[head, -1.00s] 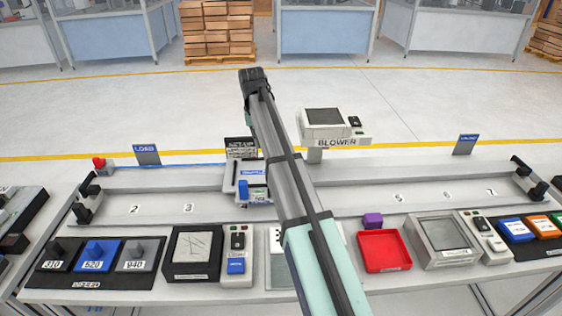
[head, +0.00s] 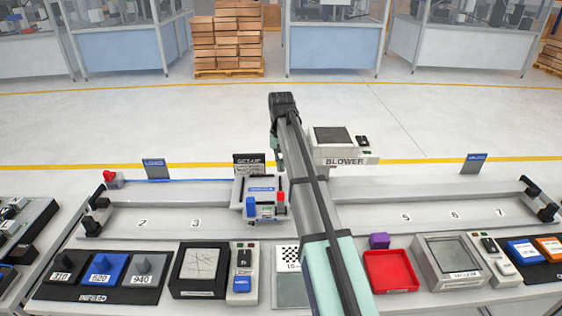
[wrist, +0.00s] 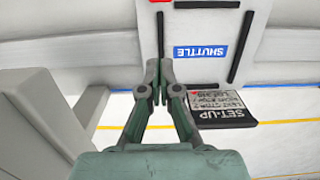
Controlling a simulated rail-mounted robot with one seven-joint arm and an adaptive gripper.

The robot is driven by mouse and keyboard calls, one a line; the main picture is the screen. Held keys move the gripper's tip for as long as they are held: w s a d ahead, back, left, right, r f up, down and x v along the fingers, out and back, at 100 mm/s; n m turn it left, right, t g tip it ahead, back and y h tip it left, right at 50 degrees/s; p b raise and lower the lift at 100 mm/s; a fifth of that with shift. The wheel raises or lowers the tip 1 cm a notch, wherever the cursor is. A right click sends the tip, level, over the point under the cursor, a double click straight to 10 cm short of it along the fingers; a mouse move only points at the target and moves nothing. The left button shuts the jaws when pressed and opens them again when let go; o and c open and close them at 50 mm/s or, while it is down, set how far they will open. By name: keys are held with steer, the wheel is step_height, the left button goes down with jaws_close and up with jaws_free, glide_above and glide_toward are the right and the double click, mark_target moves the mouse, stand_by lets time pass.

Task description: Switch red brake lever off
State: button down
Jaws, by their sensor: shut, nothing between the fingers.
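A small red upright piece (head: 281,198), which looks like the brake lever, stands at the right side of the shuttle (head: 240,188) in the head view. A red bit (wrist: 160,1) shows at the top edge of the wrist view, mostly cut off. The shuttle plate (wrist: 190,65) with its blue SHUTTLE label fills the upper middle there. My gripper (wrist: 156,100) is shut and empty, its fingertips over the shuttle's lower left edge in the picture; contact cannot be told. In the head view my arm hides most of it.
A SET-UP sign (wrist: 210,105) stands beside the shuttle. The blower box (head: 343,146) is behind my arm to the right. A red knob (head: 109,176) sits at the rail's left end. The rail is clear around 5 and 6.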

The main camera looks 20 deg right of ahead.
mark_target(281, 202)
steer(key=f, duration=0.2)
steer(key=f+p, duration=0.1)
steer(key=f, duration=0.3)
steer(key=shift+s+p, duration=0.35)
steer(key=shift+s+a+f+p, duration=0.15)
steer(key=shift+s+f+p, duration=0.05)
steer(key=shift+s+p, duration=0.15)
steer(key=shift+s+a+r+p, duration=0.2)
steer(key=shift+s+r+p, duration=0.15)
steer(key=shift+s, duration=0.35)
steer(key=shift+s+a+r+p, duration=0.15)
steer(key=shift+s+r+p, duration=0.15)
steer(key=shift+s, duration=0.35)
steer(key=shift+s, duration=0.1)
steer(key=shift+s+a+t+b, duration=0.15)
steer(key=shift+s+t+b, duration=0.05)
steer(key=shift+t+b, duration=0.25)
steer(key=shift+r+t, duration=0.1)
steer(key=shift+t, duration=0.15)
